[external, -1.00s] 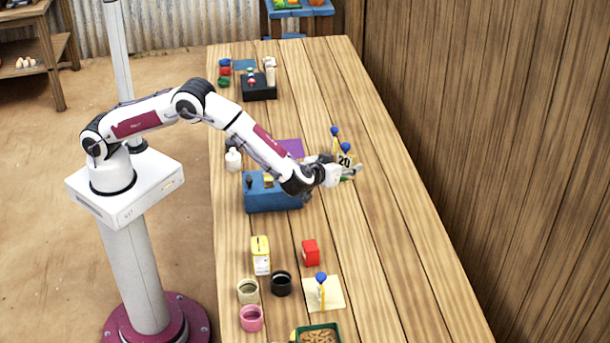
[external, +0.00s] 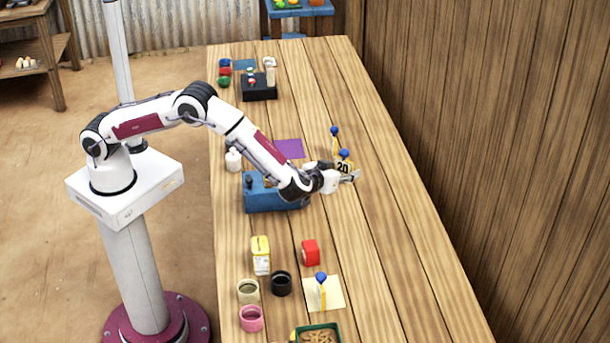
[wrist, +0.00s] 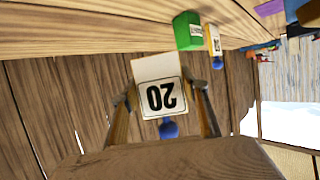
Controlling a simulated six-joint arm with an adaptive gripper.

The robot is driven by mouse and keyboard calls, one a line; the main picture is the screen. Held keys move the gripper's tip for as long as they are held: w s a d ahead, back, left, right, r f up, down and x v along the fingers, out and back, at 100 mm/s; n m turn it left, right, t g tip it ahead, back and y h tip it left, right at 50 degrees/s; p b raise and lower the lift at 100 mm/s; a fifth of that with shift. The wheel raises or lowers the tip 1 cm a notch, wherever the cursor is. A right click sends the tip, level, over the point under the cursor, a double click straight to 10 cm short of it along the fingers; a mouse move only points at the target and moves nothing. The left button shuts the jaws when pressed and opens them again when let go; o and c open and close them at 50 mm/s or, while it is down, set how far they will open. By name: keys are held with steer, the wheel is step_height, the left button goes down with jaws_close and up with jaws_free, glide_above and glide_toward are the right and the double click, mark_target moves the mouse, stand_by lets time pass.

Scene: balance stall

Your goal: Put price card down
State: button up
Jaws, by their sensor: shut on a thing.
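The price card (external: 343,168) is white with a black "20", a yellow edge and a blue ball at its top. My gripper (external: 352,177) is shut on it over the right half of the table (external: 385,240). In the wrist view the card (wrist: 158,95) shows upside down between my gripper's two fingers (wrist: 160,100), with its blue ball toward the camera. The card looks about upright in the external view. Whether its lower edge touches the table cannot be told.
A second blue-topped card (external: 334,140) stands just behind; a green box (wrist: 187,31) is beside it in the wrist view. A blue box (external: 262,198) lies left under my arm, near a purple mat (external: 289,149). The table's right side toward the front is clear.

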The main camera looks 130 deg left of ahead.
steer(key=shift+f, duration=1.95)
steer(key=shift+f, duration=1.9)
steer(key=shift+f, duration=0.15)
steer(key=o, duration=1)
steer(key=shift+c, duration=0.2)
